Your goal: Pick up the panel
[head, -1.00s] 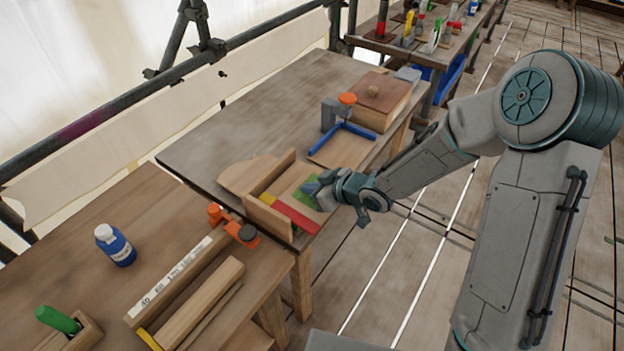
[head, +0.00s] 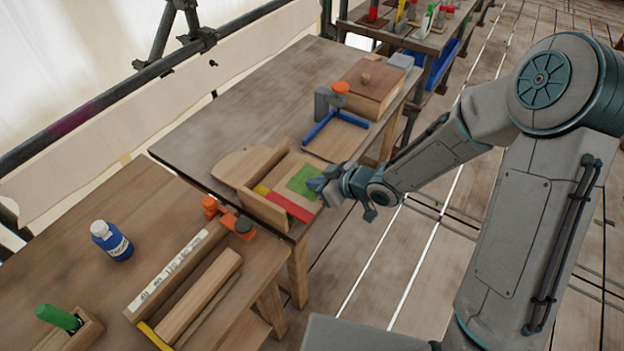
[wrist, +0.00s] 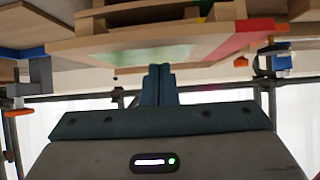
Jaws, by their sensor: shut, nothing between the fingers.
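A wooden fixture with two raised walls (head: 266,212) stands at the near right corner of the middle bench. Its bed has a green square (head: 304,182), a red strip (head: 292,207) and a small yellow piece (head: 262,190). A pale wooden board with a rounded end (head: 240,163) sits behind the far wall; I cannot tell whether it is the panel. My gripper (head: 317,185) is shut and empty at the outer edge of the green square. In the wrist view the closed fingers (wrist: 158,84) point at the fixture's edge, with the green square (wrist: 150,58) beyond.
An orange clamp (head: 243,227) sits near the fixture. A blue bottle (head: 112,241) stands on the near bench. The middle bench's left part is clear.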

